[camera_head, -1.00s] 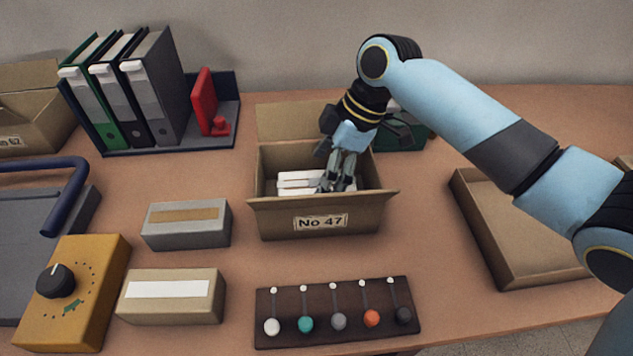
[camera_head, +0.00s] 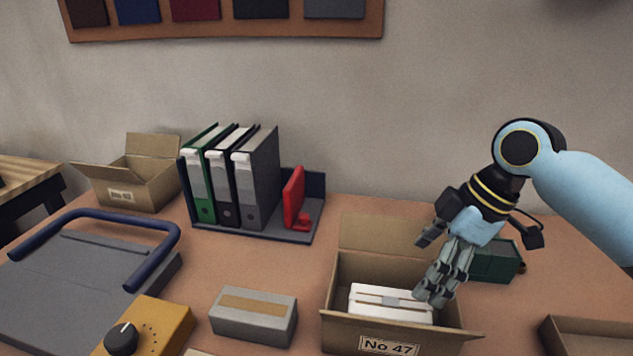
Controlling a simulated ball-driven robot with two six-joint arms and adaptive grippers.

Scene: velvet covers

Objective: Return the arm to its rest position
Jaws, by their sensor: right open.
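My right arm comes in from the right with its light blue links. Its gripper (camera_head: 432,291) points down over the right part of the cardboard box labelled No 47 (camera_head: 389,345). The fingers are open and nothing shows held between them. White items with a grey band (camera_head: 388,302) lie in the box, just left of the fingertips. Whether the fingertips touch them I cannot tell. My left gripper is not in view.
A dark green box (camera_head: 496,262) stands behind the gripper. Binders (camera_head: 262,180) with a red bookend (camera_head: 294,198) stand in a rack at the back. A grey box (camera_head: 253,318) lies left of the No 47 box. A shallow carton (camera_head: 590,336) is at the lower right.

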